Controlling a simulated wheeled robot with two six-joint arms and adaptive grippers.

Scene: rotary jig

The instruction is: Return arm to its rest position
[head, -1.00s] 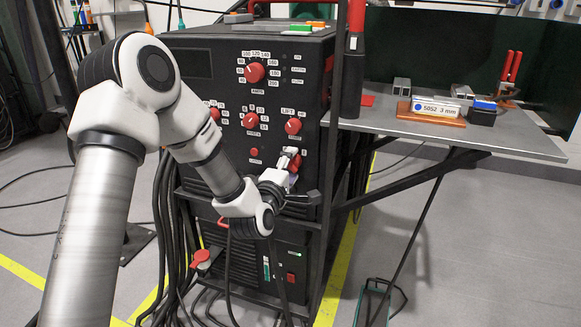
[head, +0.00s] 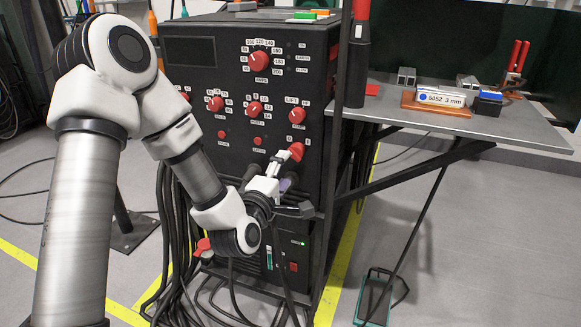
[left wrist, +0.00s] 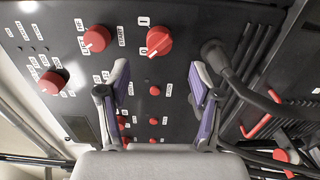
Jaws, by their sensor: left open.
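My left arm comes in from the left in the head view. Its gripper (head: 279,172) is in front of the lower right of the black welding machine's panel (head: 190,80), just below a red rotary knob (head: 296,151). In the left wrist view the two purple-padded fingers (left wrist: 160,92) are apart with nothing between them. The panel lies beyond them, and the knob marked 0 and 1 (left wrist: 159,41) is clear of both fingers. My right gripper is not in view.
A metal table (head: 480,128) stands to the right, with an orange-based block labelled 5052 3 mm (head: 440,98) and red-handled pliers (head: 516,60). Cables hang below the machine. In the left wrist view a thick black cable (left wrist: 240,75) runs right of the fingers. A foot pedal (head: 374,298) is on the floor.

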